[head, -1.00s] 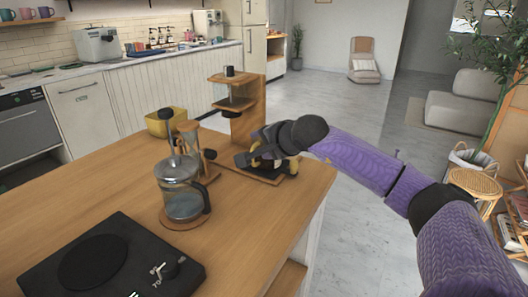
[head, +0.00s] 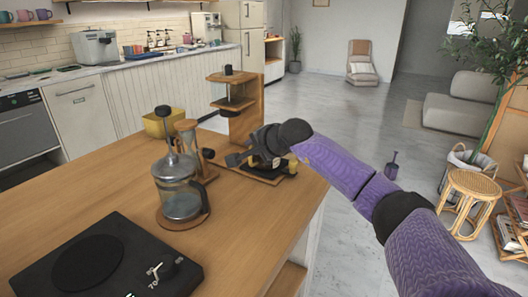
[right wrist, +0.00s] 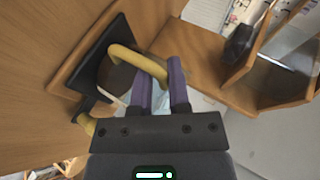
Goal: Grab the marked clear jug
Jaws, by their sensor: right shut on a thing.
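The jug at the foot of the wooden drip stand (head: 237,105) shows mainly as a curved yellow handle (right wrist: 135,60) in the right wrist view. In the head view only small yellow parts (head: 291,166) show beside my gripper. Its clear body is mostly hidden, and I cannot make out a mark. My right gripper (right wrist: 160,73) has its two purple fingers at the handle and is shut on it. In the head view this gripper (head: 256,157) is low, in front of the stand. My left gripper is not in view.
A glass French press (head: 180,192) stands on a round wooden coaster left of my gripper. An hourglass-like wooden stand (head: 187,138) and a yellow container (head: 163,122) are behind it. The table's right edge is close to my arm.

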